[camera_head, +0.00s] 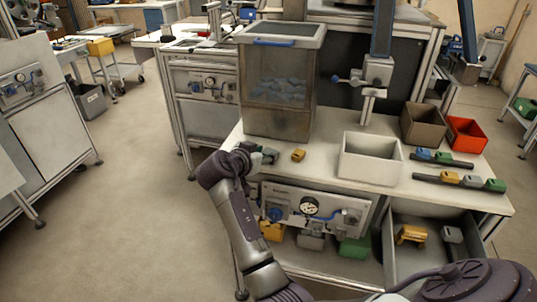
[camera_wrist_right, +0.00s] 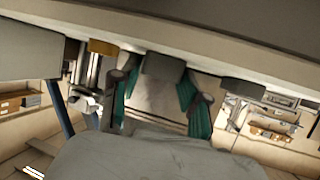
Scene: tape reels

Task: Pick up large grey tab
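A grey tab (camera_head: 249,146) lies at the left edge of the white table, partly hidden by my right gripper (camera_head: 260,157). In the right wrist view a grey block (camera_wrist_right: 164,67) sits at the tabletop edge, between and beyond the two teal-padded fingers of my right gripper (camera_wrist_right: 158,92). The fingers are apart, with a gap between them. I cannot tell whether either touches the block. A smaller grey block (camera_wrist_right: 242,88) is to the right in that view. My left gripper is not in view.
An orange tab (camera_head: 298,155) lies right of the grey tab. A clear-walled hopper (camera_head: 277,118) stands behind. A white bin (camera_head: 371,160), brown bin (camera_head: 424,124), red bin (camera_head: 466,133) and rows of coloured tabs (camera_head: 458,181) are further right. An open drawer (camera_head: 428,232) holds tabs below.

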